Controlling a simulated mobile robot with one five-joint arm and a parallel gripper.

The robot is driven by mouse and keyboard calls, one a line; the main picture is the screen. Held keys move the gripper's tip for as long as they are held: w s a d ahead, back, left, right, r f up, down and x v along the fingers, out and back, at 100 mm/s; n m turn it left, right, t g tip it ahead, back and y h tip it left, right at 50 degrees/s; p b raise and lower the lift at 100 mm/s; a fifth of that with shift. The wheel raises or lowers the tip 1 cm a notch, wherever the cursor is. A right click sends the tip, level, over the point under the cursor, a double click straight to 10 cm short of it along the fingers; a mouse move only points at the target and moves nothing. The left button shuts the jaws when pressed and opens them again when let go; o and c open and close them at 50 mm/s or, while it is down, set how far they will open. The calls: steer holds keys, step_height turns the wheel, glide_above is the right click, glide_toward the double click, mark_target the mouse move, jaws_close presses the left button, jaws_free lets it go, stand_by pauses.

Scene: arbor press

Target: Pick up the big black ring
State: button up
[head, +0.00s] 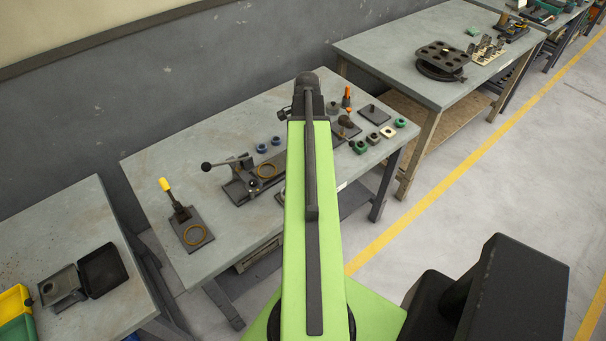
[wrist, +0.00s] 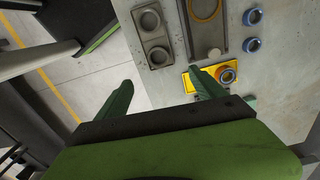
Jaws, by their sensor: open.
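I cannot single out a big black ring for certain in either view. In the wrist view a dark grey block (wrist: 141,40) at the top has two round seats with ring-like rims, which may hold dark rings. My gripper (wrist: 160,77) is open and empty, its two green fingers spread below that block, the right one near a yellow plate (wrist: 205,78). In the head view my arm hides part of the middle table (head: 160,160) and my gripper.
A dark round fixture (head: 440,58) is on the far table. Bare tabletop lies at the back left.

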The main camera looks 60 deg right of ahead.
steer(key=f+b, duration=1.1)
steer(key=b, duration=0.1)
steer(key=s+f+b, duration=0.1)
steer(key=f+b, duration=0.5)
steer(key=shift+d+f, duration=0.15)
steer(key=shift+f, duration=0.2)
steer(key=shift+r, duration=0.2)
steer(key=c, duration=1.5)
steer(key=shift+r+p, duration=0.5)
steer(key=shift+p, duration=0.25)
step_height(320, 180, up, 4)
steer(key=p, duration=0.3)
steer(key=shift+f+p, duration=0.1)
steer(key=shift+p, duration=0.3)
steer(key=s+d+r+p, duration=0.6)
steer(key=s+d, duration=0.1)
steer(key=d, duration=0.2)
steer(key=shift+s, duration=0.25)
